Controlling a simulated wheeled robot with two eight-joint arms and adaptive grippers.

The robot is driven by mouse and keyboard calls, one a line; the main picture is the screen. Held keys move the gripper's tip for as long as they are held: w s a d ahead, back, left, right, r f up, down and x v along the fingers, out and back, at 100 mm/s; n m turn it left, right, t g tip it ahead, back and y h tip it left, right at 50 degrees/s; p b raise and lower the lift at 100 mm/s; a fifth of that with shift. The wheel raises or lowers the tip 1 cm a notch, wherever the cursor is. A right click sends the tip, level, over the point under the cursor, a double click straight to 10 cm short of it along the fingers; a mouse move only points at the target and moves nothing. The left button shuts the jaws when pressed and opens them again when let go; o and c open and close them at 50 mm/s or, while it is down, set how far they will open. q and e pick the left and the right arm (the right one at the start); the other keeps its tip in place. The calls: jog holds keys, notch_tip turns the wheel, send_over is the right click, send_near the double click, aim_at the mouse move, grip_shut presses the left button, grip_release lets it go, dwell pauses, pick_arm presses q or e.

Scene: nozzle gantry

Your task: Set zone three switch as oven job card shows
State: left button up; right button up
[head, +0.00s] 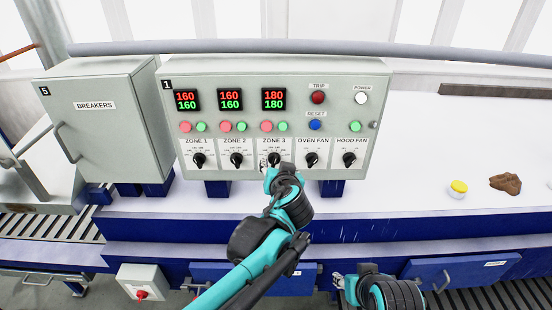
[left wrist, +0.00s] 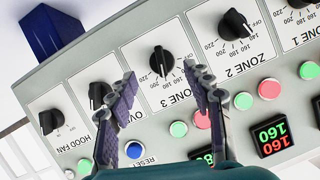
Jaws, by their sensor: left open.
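The zone three switch is a black rotary knob (left wrist: 162,62) on the grey control panel (head: 225,80), with a printed scale around it. The zone three display (head: 273,99) reads 180 over 180. My left gripper (head: 270,168) is in front of this knob and hides part of it in the head view. In the left wrist view the gripper's fingers (left wrist: 166,85) are open, one on each side below the knob, and I see no grip on it. The knob's exact setting is too small to tell. I see no oven job card.
The zone two knob (head: 237,160) and oven fan knob (head: 311,159) flank zone three. Zones one and two read 160. A breakers cabinet (head: 95,125) stands left. A yellow-lidded jar (head: 458,187) and a brown lump (head: 505,184) lie on the white bench right.

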aim_at(275, 162)
pick_arm(q)
jog(key=x, duration=0.2)
jog(key=shift+w+a+f, duration=0.1)
jog(key=shift+w, duration=0.25)
jog(key=shift+w+a+f, duration=0.15)
jog(key=shift+w+f, duration=0.05)
jog(key=shift+w, duration=0.15)
jog(key=shift+c, duration=0.3)
jog(key=c, duration=1.1)
